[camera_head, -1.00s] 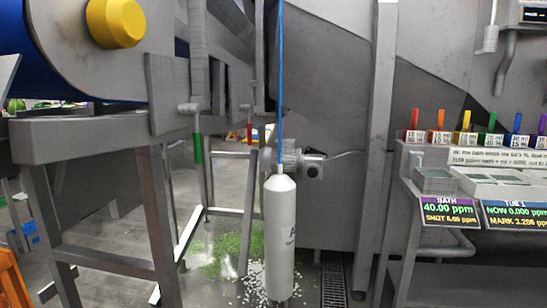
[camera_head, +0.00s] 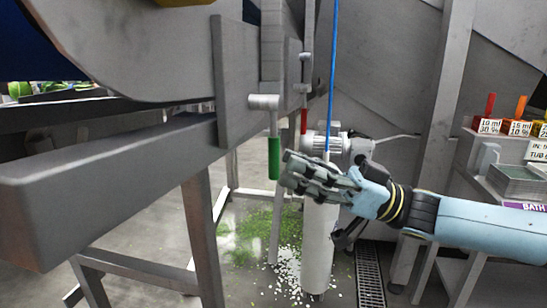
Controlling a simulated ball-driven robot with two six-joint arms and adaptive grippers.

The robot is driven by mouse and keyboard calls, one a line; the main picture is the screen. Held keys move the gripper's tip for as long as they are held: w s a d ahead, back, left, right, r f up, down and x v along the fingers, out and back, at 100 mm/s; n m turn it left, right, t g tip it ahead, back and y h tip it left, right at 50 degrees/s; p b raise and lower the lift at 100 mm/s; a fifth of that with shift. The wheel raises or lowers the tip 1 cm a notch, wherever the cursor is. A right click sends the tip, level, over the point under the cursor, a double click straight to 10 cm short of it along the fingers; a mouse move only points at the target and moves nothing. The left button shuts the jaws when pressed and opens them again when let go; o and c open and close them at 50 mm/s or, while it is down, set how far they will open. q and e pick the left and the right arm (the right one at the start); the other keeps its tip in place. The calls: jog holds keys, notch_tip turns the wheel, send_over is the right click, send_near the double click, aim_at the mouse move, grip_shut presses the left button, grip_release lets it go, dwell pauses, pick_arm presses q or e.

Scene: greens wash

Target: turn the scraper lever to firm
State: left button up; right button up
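A lever with a green grip (camera_head: 274,158) hangs straight down from a grey pivot under the conveyor frame. A second lever with a red grip (camera_head: 304,121) hangs further back. I see no "firm" marking, and I cannot tell from labels which one is the scraper lever. My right gripper (camera_head: 288,172) reaches in from the right, its fingertips just right of the green grip's lower half. The green grip shows whole and is not between the fingers. The fingers are seen edge-on, so their opening is unclear. My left gripper is out of view.
The grey frame beam (camera_head: 110,180) fills the left. Green scraps (camera_head: 262,228) and white bits lie on the floor. A shelf with coloured tags (camera_head: 521,107) stands at right.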

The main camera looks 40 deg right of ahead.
aim_at(274, 157)
jog(key=x, duration=0.4)
jog(key=shift+w, duration=0.1)
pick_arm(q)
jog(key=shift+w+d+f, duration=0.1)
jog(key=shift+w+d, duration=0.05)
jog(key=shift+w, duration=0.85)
pick_arm(e)
jog(key=shift+c, duration=0.8)
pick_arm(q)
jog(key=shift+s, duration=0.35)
pick_arm(e)
grip_shut()
